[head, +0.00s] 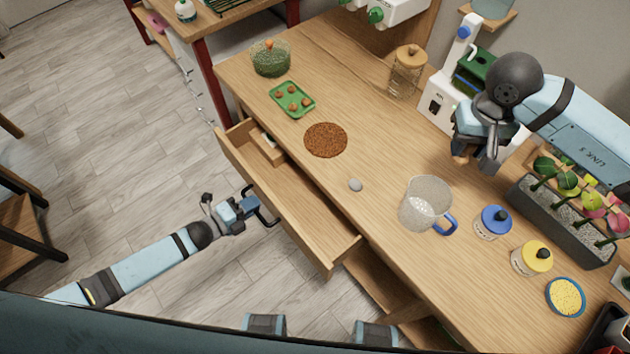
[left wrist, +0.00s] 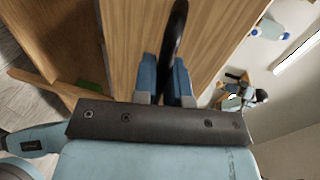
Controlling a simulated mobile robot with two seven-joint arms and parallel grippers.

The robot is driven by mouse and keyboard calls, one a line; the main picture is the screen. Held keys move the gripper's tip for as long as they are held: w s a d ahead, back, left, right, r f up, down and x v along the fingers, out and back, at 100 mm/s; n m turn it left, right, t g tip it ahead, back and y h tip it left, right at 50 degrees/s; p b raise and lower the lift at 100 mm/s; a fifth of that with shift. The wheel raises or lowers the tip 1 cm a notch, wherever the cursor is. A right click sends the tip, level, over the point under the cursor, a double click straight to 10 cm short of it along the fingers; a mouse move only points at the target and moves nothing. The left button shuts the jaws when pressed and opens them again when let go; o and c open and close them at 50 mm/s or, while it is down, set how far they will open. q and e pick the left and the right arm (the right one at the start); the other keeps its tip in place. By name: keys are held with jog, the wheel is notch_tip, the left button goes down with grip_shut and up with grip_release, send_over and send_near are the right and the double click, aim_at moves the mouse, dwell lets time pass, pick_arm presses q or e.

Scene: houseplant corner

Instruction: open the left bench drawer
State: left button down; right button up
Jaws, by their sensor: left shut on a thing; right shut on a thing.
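The left bench drawer (head: 300,205) is pulled out from the wooden bench, with its inside showing. A small wooden divider or box with something pale sits at its far end, and the rest looks empty. My left gripper (head: 256,206) is at the drawer front, shut on the black drawer handle (head: 266,214). In the left wrist view, the blue fingers (left wrist: 166,80) are on both sides of the black handle (left wrist: 175,35). My right gripper (head: 476,156) is over the back of the bench, shut on a small brownish thing (head: 460,159) that is mostly hidden.
On the bench top (head: 390,150) are a green tray (head: 293,99), a round brown patch of pellets (head: 326,140), a grey pebble (head: 355,185), a clear jug (head: 427,203), lidded jars (head: 493,222) and a planter (head: 565,222). Open floor (head: 130,150) lies left of the drawer.

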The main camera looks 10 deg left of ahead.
jog(key=shift+r+p, duration=0.45)
jog(key=shift+r, duration=0.15)
pick_arm(q)
jog(key=f+v, duration=0.2)
jog(key=v, duration=1.1)
jog(key=shift+s+a+f, duration=0.2)
jog(key=shift+f, duration=0.2)
jog(key=c, duration=1.2)
grip_release()
jog(key=b+v, duration=0.1)
jog(key=v, duration=1.1)
pick_arm(e)
jog(key=shift+f, duration=0.8)
